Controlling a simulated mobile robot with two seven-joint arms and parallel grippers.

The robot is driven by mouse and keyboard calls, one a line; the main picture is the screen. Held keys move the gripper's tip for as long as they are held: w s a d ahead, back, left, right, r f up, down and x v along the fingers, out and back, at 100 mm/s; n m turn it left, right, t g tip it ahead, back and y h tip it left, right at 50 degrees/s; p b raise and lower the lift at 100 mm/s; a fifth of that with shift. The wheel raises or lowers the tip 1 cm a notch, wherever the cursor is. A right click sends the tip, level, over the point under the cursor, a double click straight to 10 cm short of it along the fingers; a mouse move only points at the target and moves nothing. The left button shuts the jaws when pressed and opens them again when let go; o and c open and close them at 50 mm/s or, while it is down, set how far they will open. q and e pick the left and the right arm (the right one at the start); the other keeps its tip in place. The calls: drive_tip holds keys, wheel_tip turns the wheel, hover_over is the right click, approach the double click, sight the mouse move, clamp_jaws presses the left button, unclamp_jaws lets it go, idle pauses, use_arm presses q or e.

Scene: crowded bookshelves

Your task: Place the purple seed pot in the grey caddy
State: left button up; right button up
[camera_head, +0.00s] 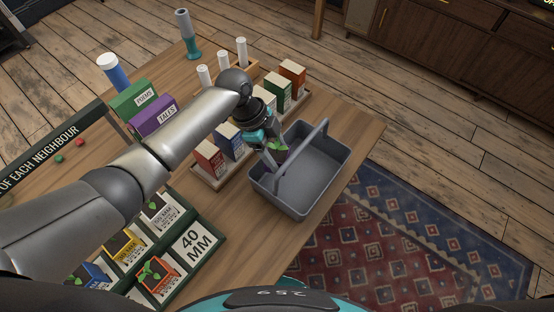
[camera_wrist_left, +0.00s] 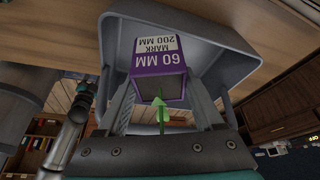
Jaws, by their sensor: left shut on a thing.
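The purple seed pot (camera_wrist_left: 160,82) has a white label and a green seedling, and it is held between the fingers of my left gripper (camera_wrist_left: 165,105) in the left wrist view. In the head view my left gripper (camera_head: 272,152) is at the left part of the grey caddy (camera_head: 310,198), with the pot (camera_head: 279,156) mostly hidden by the fingers. The caddy is an open box with a handle arching across it. Its rim also shows behind the pot in the left wrist view (camera_wrist_left: 235,38). I cannot tell whether the pot touches the caddy floor. My right gripper is not in view.
A tray with red, blue, green and orange boxes (camera_head: 210,156) stands close left of the caddy. A dark green rack (camera_head: 190,240) holds yellow, orange and other pots with seedlings. The table edge (camera_head: 352,165) is just right of the caddy.

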use_arm(q)
drive_tip(key=shift+f+b, duration=0.35)
drive_tip(key=shift+f, duration=0.4)
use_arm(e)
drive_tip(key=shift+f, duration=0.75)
use_arm(q)
drive_tip(key=shift+f+b, duration=0.35)
drive_tip(key=shift+f, duration=0.25)
drive_tip(key=o, duration=1.5)
drive_tip(key=shift+o, duration=0.2)
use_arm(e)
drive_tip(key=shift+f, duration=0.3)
use_arm(q)
drive_tip(key=shift+r, duration=0.1)
drive_tip(key=shift+r+p, duration=0.65)
drive_tip(key=shift+r, duration=0.2)
drive_tip(key=p+v, duration=1)
drive_tip(key=v, duration=0.1)
drive_tip(key=shift+a+r, duration=0.15)
drive_tip(key=shift+a, duration=0.05)
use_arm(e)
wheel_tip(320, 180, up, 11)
use_arm(q)
drive_tip(key=shift+w, duration=0.1)
